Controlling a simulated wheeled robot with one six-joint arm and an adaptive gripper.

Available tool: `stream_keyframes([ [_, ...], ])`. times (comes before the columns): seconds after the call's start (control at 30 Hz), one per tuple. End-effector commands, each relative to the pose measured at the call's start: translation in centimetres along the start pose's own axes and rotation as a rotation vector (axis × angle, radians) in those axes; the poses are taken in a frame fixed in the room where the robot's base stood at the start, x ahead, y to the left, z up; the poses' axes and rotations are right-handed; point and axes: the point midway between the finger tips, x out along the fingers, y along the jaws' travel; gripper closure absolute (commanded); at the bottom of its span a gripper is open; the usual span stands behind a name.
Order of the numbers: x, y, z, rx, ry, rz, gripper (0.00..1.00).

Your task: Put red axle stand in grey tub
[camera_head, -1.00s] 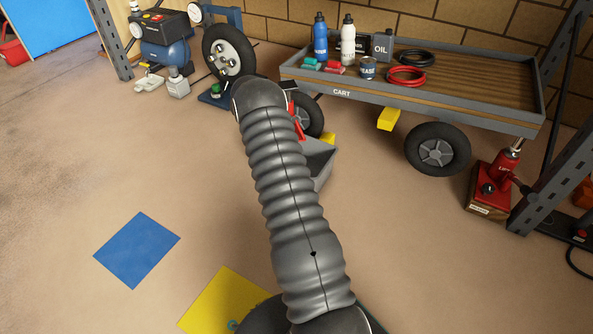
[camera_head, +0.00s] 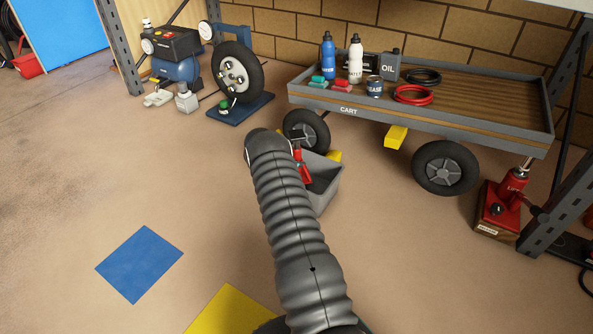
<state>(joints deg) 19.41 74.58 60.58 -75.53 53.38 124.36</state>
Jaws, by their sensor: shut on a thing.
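The grey tub (camera_head: 327,188) stands on the floor in front of the cart, its left side hidden behind my arm. The red axle stand (camera_head: 304,172) shows beside the end of my arm, over the tub's left part. Its lower end overlaps the tub's opening; I cannot tell whether it touches the tub's floor. My gripper (camera_head: 296,142) is mostly hidden behind the arm's end and is shut on the red axle stand.
A cart (camera_head: 365,118) with bottles, cans and coiled cables stands just behind the tub. Yellow wheel chocks (camera_head: 396,137) lie by it. A red jack (camera_head: 506,204) stands right. A compressor (camera_head: 174,62) and a wheel (camera_head: 238,72) stand back left. The left floor is clear around a blue mat (camera_head: 139,264).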

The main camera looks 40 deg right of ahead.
Motion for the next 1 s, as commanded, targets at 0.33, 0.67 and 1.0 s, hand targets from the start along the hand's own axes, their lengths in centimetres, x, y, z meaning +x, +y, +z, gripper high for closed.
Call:
stream_keyframes([
  [0.33, 2.1, -0.1, 3.1, 0.0, 0.002, -0.001, 1.0],
  [0.67, 2.4, -0.1, 3.5, 0.001, 0.002, -0.001, 1.0],
  [1.0, 2.6, 0.0, 3.9, -0.001, -0.001, 0.0, 0.37],
])
